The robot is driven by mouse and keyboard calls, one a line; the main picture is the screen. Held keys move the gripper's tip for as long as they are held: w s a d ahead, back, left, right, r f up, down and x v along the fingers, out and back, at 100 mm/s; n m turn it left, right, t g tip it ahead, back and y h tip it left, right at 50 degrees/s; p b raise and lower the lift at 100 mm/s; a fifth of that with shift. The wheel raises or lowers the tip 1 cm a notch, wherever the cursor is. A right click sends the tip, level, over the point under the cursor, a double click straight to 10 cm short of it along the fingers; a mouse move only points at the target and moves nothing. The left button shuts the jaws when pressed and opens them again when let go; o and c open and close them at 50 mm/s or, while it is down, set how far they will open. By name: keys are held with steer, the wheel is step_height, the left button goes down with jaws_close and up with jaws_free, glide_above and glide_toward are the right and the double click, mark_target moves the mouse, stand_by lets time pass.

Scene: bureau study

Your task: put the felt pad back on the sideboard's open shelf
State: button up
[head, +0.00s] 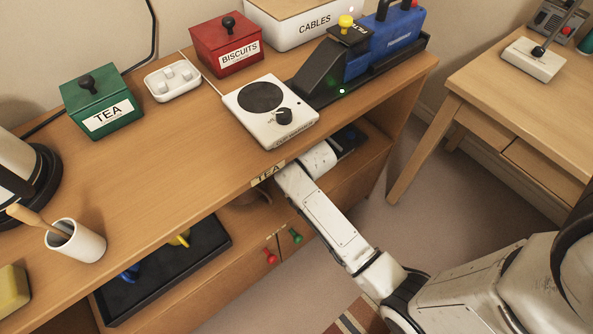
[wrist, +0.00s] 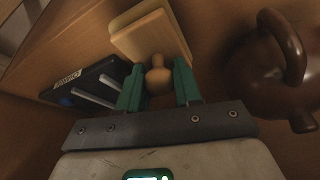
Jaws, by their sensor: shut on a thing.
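My gripper (wrist: 158,82), with green fingers, is shut on the round wooden knob of a flat, square, tan pad (wrist: 150,35), which I take to be the felt pad. In the wrist view the pad is just beyond the fingertips, inside the sideboard's open shelf. I cannot tell whether it touches the shelf board. In the head view my arm reaches under the top of the sideboard (head: 190,205), past a TEA label on its front edge. The gripper and pad are hidden there.
In the wrist view a brown teapot (wrist: 268,75) stands close on the right, and a dark rack with pale bars (wrist: 85,85) lies on the left. A black tray (head: 165,270) sits at the sideboard's lower left. A white hotplate (head: 270,110) stands above my arm.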

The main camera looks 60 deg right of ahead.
steer(key=w+d, duration=0.1)
steer(key=w, duration=0.1)
steer(key=shift+w+d, duration=0.35)
steer(key=shift+s+a+f+b, duration=0.15)
steer(key=shift+f+b, duration=0.25)
steer(key=shift+f, duration=0.35)
steer(key=shift+f, duration=0.15)
steer(key=o, duration=1.1)
